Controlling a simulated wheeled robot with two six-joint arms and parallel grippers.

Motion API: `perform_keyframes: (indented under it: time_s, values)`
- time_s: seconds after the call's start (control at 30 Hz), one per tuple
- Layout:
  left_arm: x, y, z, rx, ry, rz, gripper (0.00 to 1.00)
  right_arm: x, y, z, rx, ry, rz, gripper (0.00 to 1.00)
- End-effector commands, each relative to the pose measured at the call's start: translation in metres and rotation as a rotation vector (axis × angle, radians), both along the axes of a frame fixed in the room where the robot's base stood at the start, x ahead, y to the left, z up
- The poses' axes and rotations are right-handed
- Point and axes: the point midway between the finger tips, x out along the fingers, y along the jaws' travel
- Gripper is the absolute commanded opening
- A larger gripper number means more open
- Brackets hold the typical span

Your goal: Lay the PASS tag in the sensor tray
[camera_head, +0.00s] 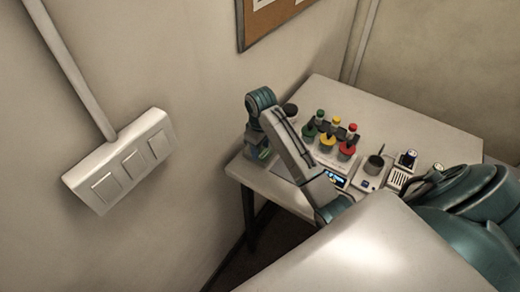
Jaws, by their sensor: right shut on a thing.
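My right arm reaches across the picture to the left end of the table. My right gripper (257,146) appears to be there, below the teal wrist, at the table's left edge. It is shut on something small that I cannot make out. A small greenish patch (263,154) shows there; I cannot tell whether it is the PASS tag. I cannot tell which of the small fittings on the table is the sensor tray. My left gripper is not in view.
The table's back is clear. A wall switch panel (122,160) is at left.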

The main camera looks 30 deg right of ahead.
Motion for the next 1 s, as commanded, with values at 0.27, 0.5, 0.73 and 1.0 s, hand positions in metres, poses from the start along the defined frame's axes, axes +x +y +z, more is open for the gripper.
perform_keyframes:
  time_s: [0.27, 0.5, 0.73, 1.0]
  values:
    - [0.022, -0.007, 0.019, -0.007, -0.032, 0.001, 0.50, 0.028, -0.017, 0.001, 0.001, 0.002, 0.000, 0.27]
    - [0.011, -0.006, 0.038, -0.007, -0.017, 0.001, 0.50, 0.033, -0.020, -0.020, 0.003, 0.007, -0.001, 0.27]
    - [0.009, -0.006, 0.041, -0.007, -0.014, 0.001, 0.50, 0.034, -0.020, -0.036, 0.001, 0.001, 0.001, 0.27]
    - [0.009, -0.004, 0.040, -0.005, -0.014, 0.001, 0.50, 0.034, -0.020, -0.039, 0.001, 0.002, 0.000, 0.27]
